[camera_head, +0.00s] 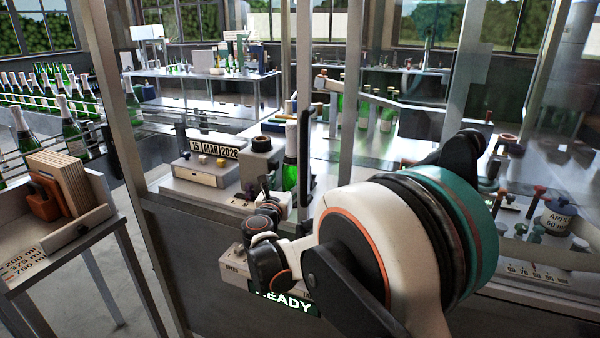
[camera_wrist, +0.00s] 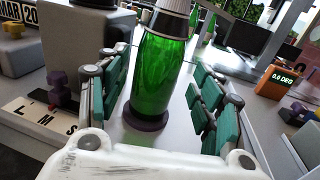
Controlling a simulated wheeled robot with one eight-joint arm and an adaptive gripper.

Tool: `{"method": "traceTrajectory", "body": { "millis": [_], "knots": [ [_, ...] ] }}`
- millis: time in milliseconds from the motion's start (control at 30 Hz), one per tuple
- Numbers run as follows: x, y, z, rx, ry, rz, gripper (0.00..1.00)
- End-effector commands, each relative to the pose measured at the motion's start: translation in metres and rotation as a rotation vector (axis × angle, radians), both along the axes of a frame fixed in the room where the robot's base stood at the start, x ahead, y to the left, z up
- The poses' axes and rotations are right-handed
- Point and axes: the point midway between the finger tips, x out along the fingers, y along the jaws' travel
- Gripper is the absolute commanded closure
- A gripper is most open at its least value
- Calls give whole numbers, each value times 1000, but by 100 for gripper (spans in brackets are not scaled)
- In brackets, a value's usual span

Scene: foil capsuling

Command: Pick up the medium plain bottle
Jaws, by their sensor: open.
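A green bottle (camera_wrist: 160,70) with a silver-white collar stands upright on a dark round base, with no label on the side I see. Its top is cut off in the wrist view. In the head view this appears to be the green bottle with a pale top (camera_head: 291,158), partly hidden low down. My gripper (camera_wrist: 158,90) is open, with teal-padded fingers on either side of the bottle and gaps visible between pads and glass. In the head view my gripper (camera_head: 268,212) is small and partly hidden by my arm. I cannot tell the bottle's size class.
An orange angle display (camera_wrist: 280,80) is at right. Labelled green bottles (camera_head: 364,110) stand farther back. Metal posts (camera_head: 303,80) and clear panels frame the bench.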

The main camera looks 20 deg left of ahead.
Motion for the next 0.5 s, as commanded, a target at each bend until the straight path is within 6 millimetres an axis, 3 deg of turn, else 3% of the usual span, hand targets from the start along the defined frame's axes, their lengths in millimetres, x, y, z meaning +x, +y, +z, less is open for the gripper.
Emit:
{"method": "traceTrajectory", "body": {
  "millis": [500],
  "knots": [
    [62,5,-8,5,3,0,40]
  ]
}}
